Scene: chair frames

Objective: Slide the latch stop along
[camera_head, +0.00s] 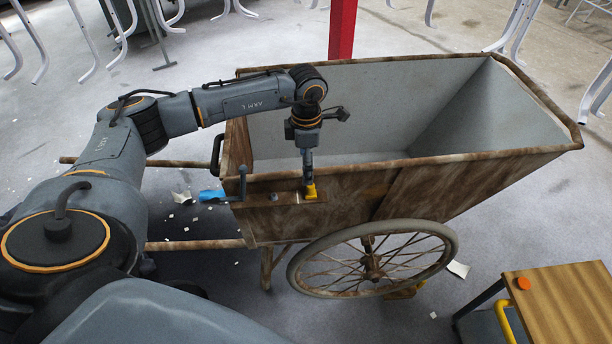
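A wooden cart (440,190) with a grey inside stands at the centre. On its near side wall, close to the left end, is a dark latch strip (275,200). A small yellow block (311,191), which looks like the latch stop, sits at the strip's right end. My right gripper is not in view.
A spoked wheel (371,258) is under the cart's near side. A wooden-topped table (570,300) with an orange disc (523,283) stands at the lower right. A red post (342,30) rises behind the cart. White chair frames (515,25) line the back. Paper scraps litter the left floor.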

